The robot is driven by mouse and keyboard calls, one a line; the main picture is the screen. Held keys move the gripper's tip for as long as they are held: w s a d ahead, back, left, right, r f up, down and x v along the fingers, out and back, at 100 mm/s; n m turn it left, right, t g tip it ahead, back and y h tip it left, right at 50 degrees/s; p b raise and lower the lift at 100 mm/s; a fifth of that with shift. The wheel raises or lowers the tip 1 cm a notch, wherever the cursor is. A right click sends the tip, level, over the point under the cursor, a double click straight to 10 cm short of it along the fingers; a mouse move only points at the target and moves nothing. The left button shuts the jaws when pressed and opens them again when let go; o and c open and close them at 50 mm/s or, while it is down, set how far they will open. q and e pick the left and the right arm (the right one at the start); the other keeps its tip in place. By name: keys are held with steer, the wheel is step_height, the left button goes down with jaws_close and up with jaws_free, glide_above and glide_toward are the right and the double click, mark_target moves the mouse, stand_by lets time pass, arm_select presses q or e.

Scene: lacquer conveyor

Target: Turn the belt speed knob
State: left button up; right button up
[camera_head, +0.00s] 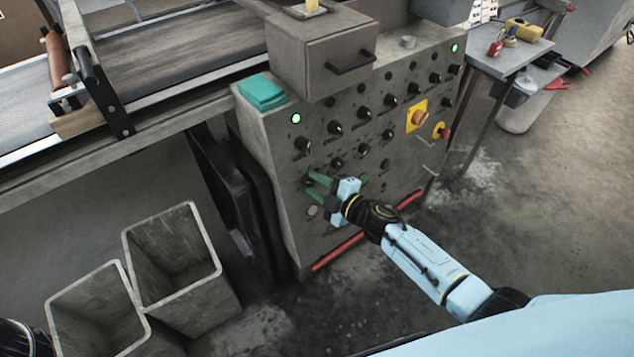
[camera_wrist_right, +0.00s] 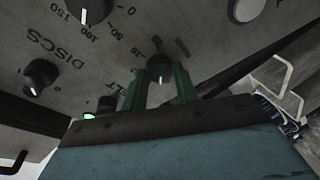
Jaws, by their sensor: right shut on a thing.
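The grey control panel (camera_head: 345,150) carries several rows of black knobs. My right gripper (camera_head: 310,185) reaches its lower left part with green fingers. In the right wrist view the gripper (camera_wrist_right: 160,78) is shut on a small black knob (camera_wrist_right: 159,62) with a pale pointer mark, one finger on each side. A label ending in "ELT" shows beside the left finger, its start hidden. In the head view the held knob is mostly hidden by the fingers. My left gripper is not in view.
A box with a black handle (camera_head: 350,63) juts out above the panel. A yellow-backed orange switch (camera_head: 418,117) and a red button (camera_head: 444,133) are at its right. Two open grey bins (camera_head: 183,282) stand at lower left. A conveyor (camera_head: 170,50) runs behind.

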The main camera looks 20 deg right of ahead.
steer(key=n+p, duration=0.1)
steer(key=n, duration=0.2)
steer(key=shift+r+n+g, duration=0.1)
steer(key=shift+n+g, duration=0.2)
steer(key=n+p, duration=0.1)
steer(key=n, duration=0.2)
steer(key=shift+h, duration=0.4)
steer(key=n+p, duration=0.1)
steer(key=n, duration=0.2)
steer(key=shift+a+r+n+g+h, duration=0.1)
steer(key=shift+n+g+h, duration=0.2)
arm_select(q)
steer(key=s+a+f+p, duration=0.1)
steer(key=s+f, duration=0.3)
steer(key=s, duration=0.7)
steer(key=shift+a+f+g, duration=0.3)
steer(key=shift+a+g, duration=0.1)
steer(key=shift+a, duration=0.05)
arm_select(e)
steer(key=shift+n+h, duration=0.5)
steer(key=shift+n, duration=1)
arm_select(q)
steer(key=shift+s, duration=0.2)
arm_select(e)
steer(key=o, duration=1)
